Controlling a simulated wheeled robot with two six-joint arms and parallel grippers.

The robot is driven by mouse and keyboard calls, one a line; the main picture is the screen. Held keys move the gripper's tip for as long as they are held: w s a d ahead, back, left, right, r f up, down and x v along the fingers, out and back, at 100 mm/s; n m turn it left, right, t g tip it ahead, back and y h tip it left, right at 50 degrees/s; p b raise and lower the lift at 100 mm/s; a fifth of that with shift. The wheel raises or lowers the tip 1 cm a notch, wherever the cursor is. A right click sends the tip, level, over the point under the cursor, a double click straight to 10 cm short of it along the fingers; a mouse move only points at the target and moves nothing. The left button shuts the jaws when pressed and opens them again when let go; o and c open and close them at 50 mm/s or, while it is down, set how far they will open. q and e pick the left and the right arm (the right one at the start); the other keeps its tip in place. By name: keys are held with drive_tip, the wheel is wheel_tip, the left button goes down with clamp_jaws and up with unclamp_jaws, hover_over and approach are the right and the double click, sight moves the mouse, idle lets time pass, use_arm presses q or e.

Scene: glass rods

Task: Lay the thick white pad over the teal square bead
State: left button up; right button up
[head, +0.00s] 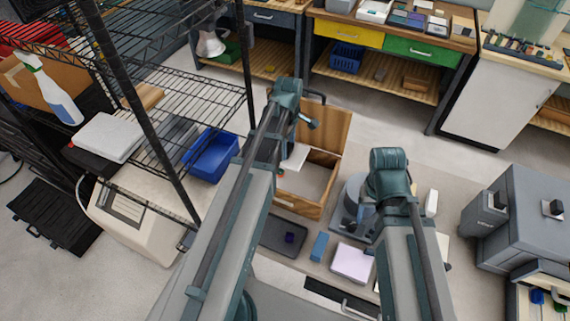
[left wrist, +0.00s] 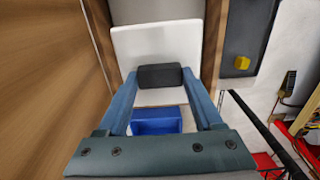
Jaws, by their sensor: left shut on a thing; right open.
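The thick white pad (left wrist: 155,45) fills the upper middle of the left wrist view. In the head view it is a pale slab (head: 295,157) over the open wooden box. My left gripper (head: 304,120) is above it, shut on it; a dark grey piece (left wrist: 160,77) shows between the fingertips (left wrist: 162,75).
The wooden box (head: 298,204) has its lid raised. The dark tray (head: 268,232) lies in front of it. A blue block (head: 320,247) and a lilac square (head: 352,262) lie to the right. The wire shelf (head: 215,88) with a blue bin (head: 210,155) stands at left.

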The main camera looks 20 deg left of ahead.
use_arm(q)
drive_tip(key=a, duration=0.1)
drive_tip(key=a+r, duration=0.1)
drive_tip(key=a, duration=0.1)
wheel_tip(320, 180, down, 10)
drive_tip(key=b, duration=1)
drive_tip(key=shift+f, duration=0.25)
drive_tip(key=shift+r, duration=0.15)
drive_tip(key=shift+s, duration=0.1)
drive_tip(key=o, duration=0.9)
drive_tip(key=shift+f, duration=0.2)
drive_tip(key=o, duration=0.5)
drive_tip(key=shift+c, duration=0.2)
drive_tip(key=shift+r, duration=0.1)
